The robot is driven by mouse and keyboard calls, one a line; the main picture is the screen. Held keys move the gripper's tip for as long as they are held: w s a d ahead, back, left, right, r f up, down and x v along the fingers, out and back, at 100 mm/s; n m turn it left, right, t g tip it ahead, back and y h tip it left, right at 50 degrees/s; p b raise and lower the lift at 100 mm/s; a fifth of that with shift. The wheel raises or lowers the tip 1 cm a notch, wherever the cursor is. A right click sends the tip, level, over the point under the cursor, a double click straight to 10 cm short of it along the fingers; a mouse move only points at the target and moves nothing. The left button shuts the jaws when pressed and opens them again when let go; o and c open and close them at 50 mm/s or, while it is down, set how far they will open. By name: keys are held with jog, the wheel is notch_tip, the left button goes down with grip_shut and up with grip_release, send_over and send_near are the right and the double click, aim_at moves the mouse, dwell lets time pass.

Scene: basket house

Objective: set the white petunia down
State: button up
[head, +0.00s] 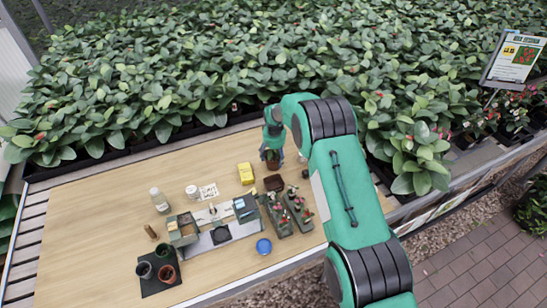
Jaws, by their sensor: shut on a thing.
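My green arm reaches from the lower right over the table, and my gripper (271,151) points down near the table's back edge. It is shut on a small potted plant, most likely the white petunia (271,158), with a brownish pot and a little green visible. The gripper hides most of its top, so I cannot make out a bloom. I cannot tell whether the pot touches the table. Two dark planters, a left one (276,217) and a right one (298,212), hold small red and pale flowers in front of it.
The wooden table (90,215) has free room at left and back. A yellow box (246,173) and a brown block (273,183) stand near my gripper. Dense foliage borders the back.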

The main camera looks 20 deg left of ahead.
aim_at(274, 160)
jog(key=shift+f, duration=0.1)
jog(key=o, duration=1.3)
notch_tip(274, 160, up, 12)
jog(key=s, duration=0.1)
jog(key=shift+d+p, duration=0.4)
jog(key=shift+p, duration=0.05)
jog(key=shift+s, duration=0.1)
